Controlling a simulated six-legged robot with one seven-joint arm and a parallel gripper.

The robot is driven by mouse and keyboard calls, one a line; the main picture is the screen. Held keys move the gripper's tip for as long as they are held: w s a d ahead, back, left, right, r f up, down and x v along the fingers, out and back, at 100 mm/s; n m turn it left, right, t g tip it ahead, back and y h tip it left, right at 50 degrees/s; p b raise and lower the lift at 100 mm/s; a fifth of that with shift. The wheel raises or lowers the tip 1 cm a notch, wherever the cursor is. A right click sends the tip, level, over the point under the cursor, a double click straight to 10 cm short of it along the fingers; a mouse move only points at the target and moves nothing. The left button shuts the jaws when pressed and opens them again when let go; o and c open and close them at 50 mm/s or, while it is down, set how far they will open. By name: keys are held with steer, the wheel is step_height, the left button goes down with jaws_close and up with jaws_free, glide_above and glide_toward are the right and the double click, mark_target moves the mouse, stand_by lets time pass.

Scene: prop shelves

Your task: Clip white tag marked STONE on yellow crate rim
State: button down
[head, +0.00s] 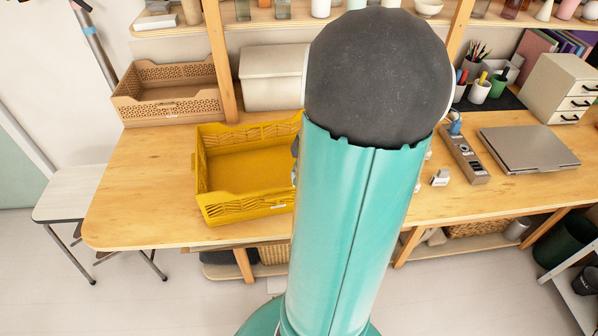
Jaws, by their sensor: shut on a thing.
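The yellow crate (248,208) sits on the wooden table left of my arm, open at the top and empty where I can see in. Its right end is hidden behind my teal arm. A small grey part shows at the arm's left edge, beside the crate's right side; I cannot tell what it is. My gripper's jaws are hidden behind my arm. A small white and grey piece (440,178) is on the table right of my arm; no lettering on it is readable. I cannot make out the STONE tag.
A brown crate (168,107) and a white bin (272,92) stand behind the yellow crate. Right of my arm are a grey power strip (463,155), a laptop (528,150), pen cups and a drawer box (562,88). The table's left front is clear.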

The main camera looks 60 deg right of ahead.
steer(key=shift+f, duration=1.95)
stand_by(3.6)
steer(key=c, duration=1.3)
jaws_free()
steer(key=v, duration=1.4)
steer(key=shift+d+f, duration=0.1)
steer(key=shift+w, duration=0.15)
